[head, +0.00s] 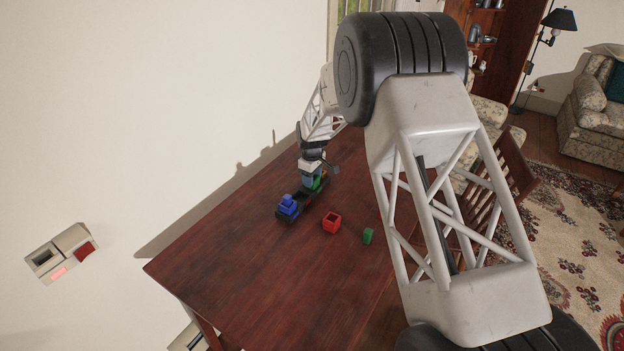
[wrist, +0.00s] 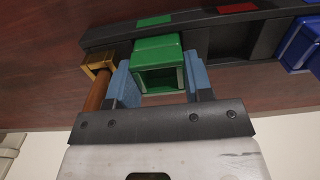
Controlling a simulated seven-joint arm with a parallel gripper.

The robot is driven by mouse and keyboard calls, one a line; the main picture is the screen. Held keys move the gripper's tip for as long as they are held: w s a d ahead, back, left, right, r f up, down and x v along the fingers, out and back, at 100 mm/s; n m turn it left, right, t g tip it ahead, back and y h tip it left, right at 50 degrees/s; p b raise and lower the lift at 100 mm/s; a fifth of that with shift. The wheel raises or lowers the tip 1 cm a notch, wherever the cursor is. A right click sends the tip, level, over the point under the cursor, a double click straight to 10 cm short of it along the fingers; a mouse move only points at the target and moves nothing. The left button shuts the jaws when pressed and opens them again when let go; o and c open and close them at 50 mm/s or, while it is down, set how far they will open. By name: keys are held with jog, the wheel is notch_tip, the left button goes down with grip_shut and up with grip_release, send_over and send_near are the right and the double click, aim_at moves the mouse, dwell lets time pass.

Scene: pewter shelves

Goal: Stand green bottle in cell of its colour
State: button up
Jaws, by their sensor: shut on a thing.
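My gripper (wrist: 157,82) is shut on a green, square-sided thing (wrist: 158,50), which I take for the green bottle; its near face looks hollow. In the head view, green (head: 317,184) shows just under my gripper (head: 311,180), at the dark rack (head: 299,206). The rack also shows in the wrist view (wrist: 205,17), with a green patch (wrist: 154,20) and a red patch (wrist: 238,8) on its rim. The held thing is in line with the green patch. I cannot tell whether its base touches the cell floor.
A blue thing (head: 288,205) is at the rack's near end. A red open box (head: 332,222) and a small green block (head: 367,236) are on the table (head: 245,270). A brown and yellow thing (wrist: 98,88) is close beside my left finger. The table's near part is clear.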

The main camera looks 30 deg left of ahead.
jog(key=shift+f, duration=0.25)
jog(key=shift+f, duration=0.1)
jog(key=o, duration=0.7)
notch_tip(320, 180, up, 12)
jog(key=shift+r, duration=0.1)
dwell(0.6)
dwell(0.6)
